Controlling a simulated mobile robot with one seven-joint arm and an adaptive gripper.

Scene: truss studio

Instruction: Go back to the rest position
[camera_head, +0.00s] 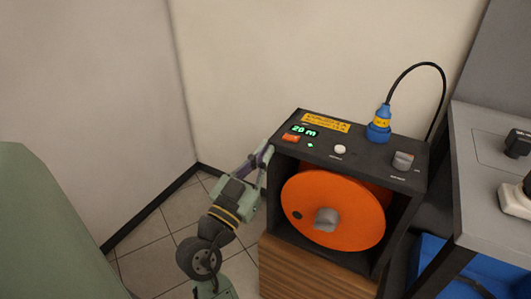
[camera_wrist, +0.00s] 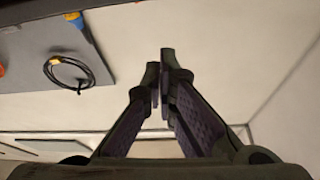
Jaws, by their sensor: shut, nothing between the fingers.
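My gripper (camera_head: 262,157) is at the left edge of a black cable-reel box in the head view, its fingertips close to the box's upper left corner. I cannot tell whether it touches the box. In the wrist view my gripper (camera_wrist: 160,62) has its two fingers together, with nothing between them. Pale wall lies behind the fingers there.
The black box (camera_head: 362,156) holds an orange reel (camera_head: 345,222) and stands on a wooden cabinet (camera_head: 300,275). A blue plug (camera_head: 379,125) with a black cable rises from its top. A grey table (camera_head: 480,150) stands right. Tiled floor (camera_head: 150,240) is open on the left.

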